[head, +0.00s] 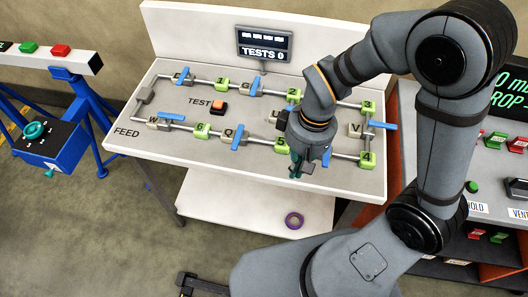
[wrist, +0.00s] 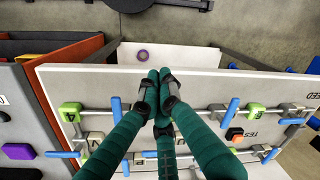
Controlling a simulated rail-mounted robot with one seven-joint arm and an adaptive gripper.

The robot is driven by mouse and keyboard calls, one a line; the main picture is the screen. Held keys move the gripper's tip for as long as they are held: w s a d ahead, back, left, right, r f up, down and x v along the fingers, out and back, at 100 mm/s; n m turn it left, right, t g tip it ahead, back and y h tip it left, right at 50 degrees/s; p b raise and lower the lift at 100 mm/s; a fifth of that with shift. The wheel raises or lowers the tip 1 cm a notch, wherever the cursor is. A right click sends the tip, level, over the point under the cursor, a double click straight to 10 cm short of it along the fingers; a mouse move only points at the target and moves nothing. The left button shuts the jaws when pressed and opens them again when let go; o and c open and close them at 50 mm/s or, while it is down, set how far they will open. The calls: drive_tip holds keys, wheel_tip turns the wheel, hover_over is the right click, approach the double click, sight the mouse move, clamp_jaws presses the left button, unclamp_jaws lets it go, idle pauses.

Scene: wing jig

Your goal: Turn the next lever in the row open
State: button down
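A pale panel (head: 350,180) carries a pipe loop with green numbered blocks and blue levers. In the head view, the W lever (head: 171,117) lies along its pipe; the Q lever (head: 239,137) and V lever (head: 383,125) lie across theirs. A blue lever (head: 326,157) between blocks 4 (head: 366,158) and 5 (head: 281,145) stands across its pipe, partly hidden by my gripper (head: 298,172). In the wrist view this lever (wrist: 118,118) is beside my left finger. My gripper (wrist: 157,78) has its teal fingertips together, apparently empty, over the panel's front edge.
An orange TEST button (head: 218,105) sits inside the loop, and a TESTS 0 display (head: 264,45) stands behind it. A purple ring (head: 294,220) lies on the lower shelf. A console with buttons (head: 500,180) stands close on the right.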

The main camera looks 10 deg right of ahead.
drive_tip(key=w+a+f+n+b, duration=0.1)
drive_tip(key=w+a, duration=0.4)
drive_tip(key=a, duration=0.5)
drive_tip(key=w+a+f+n+t+b, duration=0.1)
drive_tip(key=w+a+n, duration=0.1)
drive_tip(key=w+a, duration=0.5)
drive_tip(key=w+a+f+n+b, duration=0.1)
drive_tip(key=w+a, duration=0.3)
drive_tip(key=a, duration=0.8)
drive_tip(key=w+d+r+n+h, duration=0.1)
drive_tip(key=w+d+r+h, duration=0.2)
drive_tip(key=w, duration=0.7)
drive_tip(key=s+d+r+n+g, duration=0.2)
drive_tip(key=s+d+r+n, duration=0.1)
drive_tip(key=s+r, duration=0.1)
drive_tip(key=shift+s+d+n+h, duration=0.3)
drive_tip(key=shift+s+h, duration=0.1)
drive_tip(key=shift+s, duration=0.2)
drive_tip(key=shift+a+r, duration=0.1)
